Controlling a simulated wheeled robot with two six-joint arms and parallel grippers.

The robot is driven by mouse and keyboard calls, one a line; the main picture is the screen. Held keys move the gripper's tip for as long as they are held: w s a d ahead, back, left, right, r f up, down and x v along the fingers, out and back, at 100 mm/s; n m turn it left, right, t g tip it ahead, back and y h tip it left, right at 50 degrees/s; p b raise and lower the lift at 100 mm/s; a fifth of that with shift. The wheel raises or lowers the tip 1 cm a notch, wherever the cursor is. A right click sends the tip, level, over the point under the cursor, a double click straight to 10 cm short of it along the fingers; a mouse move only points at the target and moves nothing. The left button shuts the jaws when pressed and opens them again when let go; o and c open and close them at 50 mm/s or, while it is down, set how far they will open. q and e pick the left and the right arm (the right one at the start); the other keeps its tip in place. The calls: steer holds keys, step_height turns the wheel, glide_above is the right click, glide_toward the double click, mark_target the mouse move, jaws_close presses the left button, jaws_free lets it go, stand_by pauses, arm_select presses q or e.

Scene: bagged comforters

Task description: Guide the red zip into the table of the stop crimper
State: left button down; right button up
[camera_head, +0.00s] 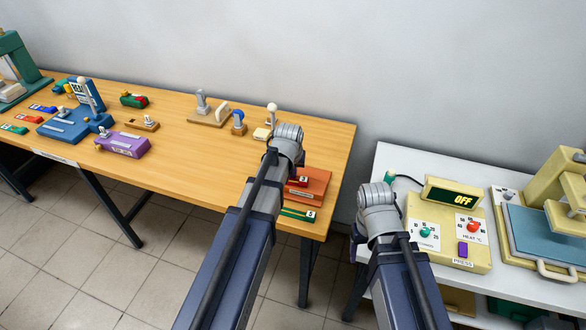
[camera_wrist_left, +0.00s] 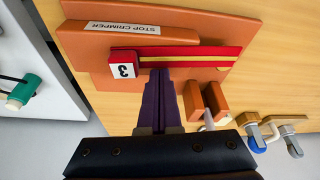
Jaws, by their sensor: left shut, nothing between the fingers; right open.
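The red zip (camera_wrist_left: 200,66), with a gold line along it and a white tag marked 3, lies across the orange stop crimper (camera_wrist_left: 92,60) in the left wrist view. It runs beside the raised bar labelled STOP CRIMPER; whether it is seated in the table I cannot tell. My left gripper (camera_wrist_left: 161,74) is shut and empty, its purple fingertips at the zip's edge near the tag. In the head view the crimper (camera_head: 318,186) and part of the red zip (camera_head: 299,181) show right of my left arm. My right gripper (camera_head: 356,240) is open, mostly hidden by its wrist, away from the crimper.
A green zip tagged 3 (camera_head: 298,214) lies near the wooden table's front edge. Orange blocks (camera_wrist_left: 205,100) stand close beside my left fingers. A purple device (camera_head: 122,145) and blue device (camera_head: 72,125) stand further left. A white table (camera_head: 390,160) with a press control box (camera_head: 447,232) is at right.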

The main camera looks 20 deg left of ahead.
arm_select(q)
steer(key=shift+w, duration=0.1)
steer(key=shift+w+a, duration=0.1)
steer(key=shift+w, duration=0.35)
steer(key=w, duration=0.3)
steer(key=shift+a+r+p, duration=0.25)
steer(key=shift+r+p, duration=0.1)
steer(key=p+v, duration=0.8)
steer(key=v, duration=0.1)
steer(key=shift+s+p, duration=0.2)
steer(key=shift+p, duration=0.1)
